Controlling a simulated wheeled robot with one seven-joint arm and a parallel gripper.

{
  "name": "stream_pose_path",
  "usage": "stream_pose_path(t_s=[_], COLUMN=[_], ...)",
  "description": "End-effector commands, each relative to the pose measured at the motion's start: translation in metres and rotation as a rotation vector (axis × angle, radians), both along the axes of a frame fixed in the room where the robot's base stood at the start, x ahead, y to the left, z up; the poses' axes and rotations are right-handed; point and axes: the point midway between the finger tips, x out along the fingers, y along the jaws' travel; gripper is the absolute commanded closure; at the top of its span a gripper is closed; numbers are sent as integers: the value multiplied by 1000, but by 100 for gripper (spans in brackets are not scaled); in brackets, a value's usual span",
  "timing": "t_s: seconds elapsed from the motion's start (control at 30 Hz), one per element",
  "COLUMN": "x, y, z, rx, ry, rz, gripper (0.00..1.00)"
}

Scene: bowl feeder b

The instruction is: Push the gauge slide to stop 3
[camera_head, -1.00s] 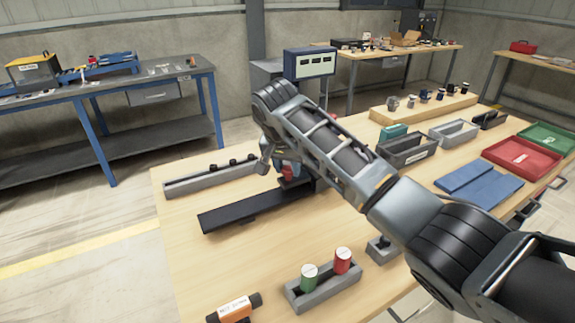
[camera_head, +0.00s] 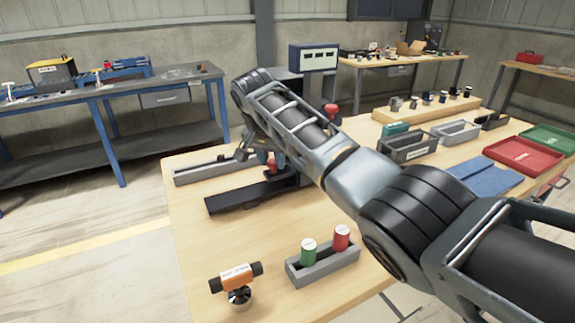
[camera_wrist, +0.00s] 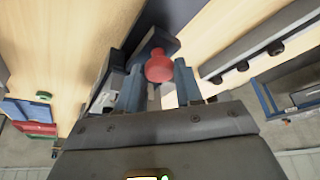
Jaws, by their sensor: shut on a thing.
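The gauge slide has a red knob (camera_head: 271,166) standing on a long black rail (camera_head: 235,198) on the wooden table. The knob is right of the rail's middle in the head view, and my arm hides part of the rail's right end. In the wrist view the red knob (camera_wrist: 158,67) sits between the two fingers of my gripper (camera_wrist: 159,77). My gripper is shut on the knob. A grey bar with several black pegs (camera_head: 192,175) lies behind the rail. I cannot read any stop numbers.
A grey holder (camera_head: 325,267) with a green and a red can stands in front, and an orange-black device (camera_head: 236,277) is at the front left. Grey bins (camera_head: 407,151) and a red tray (camera_head: 520,157) are at the right. The table left of the front holder is mostly clear.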

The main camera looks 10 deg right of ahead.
Motion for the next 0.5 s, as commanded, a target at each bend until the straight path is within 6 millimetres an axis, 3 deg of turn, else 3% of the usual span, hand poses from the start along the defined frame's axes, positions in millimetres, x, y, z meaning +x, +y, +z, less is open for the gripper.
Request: stream_pose_path(t_s=[0.03, 0.2, 0.5], x=[-4, -13, -16], y=[14, 39, 46], z=[4, 3, 2], rx=[2, 2, 0], ry=[0, 0, -1], rz=[7, 5, 0], gripper=[100, 100, 100])
